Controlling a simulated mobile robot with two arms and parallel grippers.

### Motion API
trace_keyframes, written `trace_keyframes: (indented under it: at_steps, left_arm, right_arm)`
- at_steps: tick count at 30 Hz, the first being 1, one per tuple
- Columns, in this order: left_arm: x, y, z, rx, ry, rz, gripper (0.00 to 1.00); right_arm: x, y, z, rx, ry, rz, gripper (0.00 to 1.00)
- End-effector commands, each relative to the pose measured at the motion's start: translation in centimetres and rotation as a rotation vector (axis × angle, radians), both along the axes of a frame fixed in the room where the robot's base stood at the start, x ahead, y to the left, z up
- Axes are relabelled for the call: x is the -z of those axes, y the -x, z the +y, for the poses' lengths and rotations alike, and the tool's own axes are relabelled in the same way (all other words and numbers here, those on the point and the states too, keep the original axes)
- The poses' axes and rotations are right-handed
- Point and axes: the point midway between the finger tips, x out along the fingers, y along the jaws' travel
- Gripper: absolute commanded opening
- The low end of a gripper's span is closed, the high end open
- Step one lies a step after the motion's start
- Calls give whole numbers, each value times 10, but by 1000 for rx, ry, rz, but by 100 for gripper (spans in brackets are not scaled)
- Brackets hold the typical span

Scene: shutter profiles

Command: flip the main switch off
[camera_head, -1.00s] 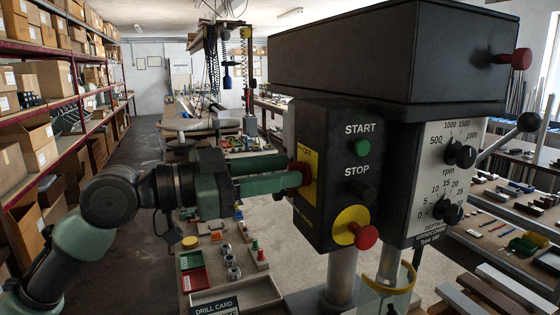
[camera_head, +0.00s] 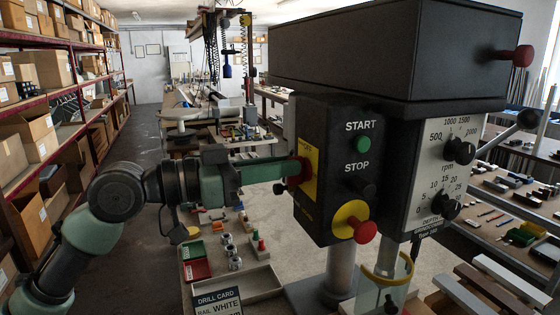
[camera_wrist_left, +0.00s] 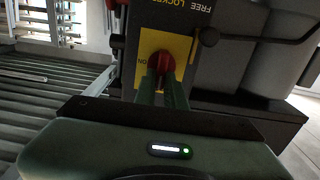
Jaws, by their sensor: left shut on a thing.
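The main switch is a red knob (camera_head: 293,185) on a yellow plate (camera_head: 307,195) on the left side of the drill's dark control box (camera_head: 332,205). In the left wrist view the red knob (camera_wrist_left: 164,61) sits between my green fingers, with "ON" printed on the plate to its left. My left gripper (camera_head: 300,170) is shut on the knob. It reaches in from the left, and its fingers hide most of the knob in the head view, so its exact setting is unclear. My right gripper is not in view.
The box front carries a green START button (camera_head: 362,144), a dark STOP button (camera_head: 360,185) and a red emergency knob (camera_head: 365,231). A bench with trays (camera_head: 250,284) stands below my left arm. Shelves with boxes (camera_head: 60,120) line the left wall.

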Motion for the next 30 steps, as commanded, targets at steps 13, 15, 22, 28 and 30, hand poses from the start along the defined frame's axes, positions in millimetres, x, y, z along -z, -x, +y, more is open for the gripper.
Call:
trace_keyframes:
  at_steps: [13,15,22,28,30]
  left_arm:
    - [-1,0,0,-1,4,5,33]
    - [0,0,0,-1,4,4,33]
    - [2,2,6,-2,2,3,33]
    - [5,13,36,-5,2,3,33]
    - [5,18,47,-4,3,2,33]
  right_arm:
    - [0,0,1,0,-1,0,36]
    - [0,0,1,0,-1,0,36]
    - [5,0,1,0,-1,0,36]
    - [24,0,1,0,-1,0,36]
    - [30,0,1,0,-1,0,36]
